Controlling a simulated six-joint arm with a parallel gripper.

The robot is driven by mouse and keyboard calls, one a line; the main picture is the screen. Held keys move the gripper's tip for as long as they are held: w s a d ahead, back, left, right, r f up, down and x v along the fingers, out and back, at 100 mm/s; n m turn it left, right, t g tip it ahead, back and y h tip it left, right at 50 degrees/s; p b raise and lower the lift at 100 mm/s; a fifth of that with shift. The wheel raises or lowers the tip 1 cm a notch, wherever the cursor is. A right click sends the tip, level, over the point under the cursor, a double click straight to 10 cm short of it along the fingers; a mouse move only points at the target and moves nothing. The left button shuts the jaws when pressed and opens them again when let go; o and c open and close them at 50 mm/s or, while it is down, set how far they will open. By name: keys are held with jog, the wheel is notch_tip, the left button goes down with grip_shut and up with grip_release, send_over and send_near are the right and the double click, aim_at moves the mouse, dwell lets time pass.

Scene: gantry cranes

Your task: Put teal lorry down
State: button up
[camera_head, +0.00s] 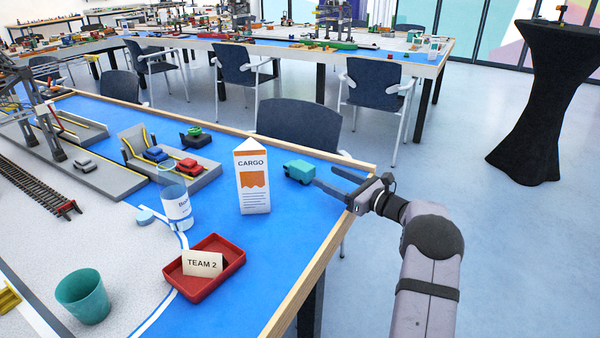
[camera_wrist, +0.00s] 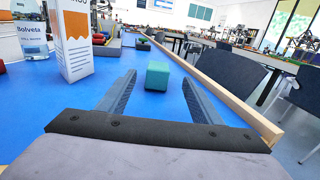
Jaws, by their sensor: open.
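The teal lorry (camera_head: 299,171) stands upright on the blue table top, right of the cargo carton and near the wooden edge. In the wrist view the teal lorry (camera_wrist: 157,75) shows ahead of and between my fingertips, with blue surface visible around it. My gripper (camera_head: 325,180) is open, its two fingers pointing at the lorry from the right. In the wrist view my gripper (camera_wrist: 159,80) has its fingers wide apart with nothing held between them.
The cargo carton (camera_head: 252,178) stands close left of the lorry. A bottle (camera_head: 177,207), a red tray (camera_head: 207,267) with a team card and a teal cup (camera_head: 83,297) are farther left. A raised wooden rim (camera_head: 313,276) borders the table. Blue surface in front of the carton is clear.

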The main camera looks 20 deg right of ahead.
aim_at(294, 161)
jog(key=shift+s+a+f, duration=0.1)
jog(key=shift+f, duration=0.1)
jog(key=shift+w+a, duration=0.1)
jog(key=shift+w, duration=0.1)
jog(key=shift+p+x, duration=0.65)
jog(key=shift+x, duration=5.1)
jog(key=shift+a, duration=0.1)
jog(key=shift+r, duration=0.1)
jog(key=c, duration=1.3)
notch_tip(294, 161, up, 10)
jog(key=shift+r, duration=0.1)
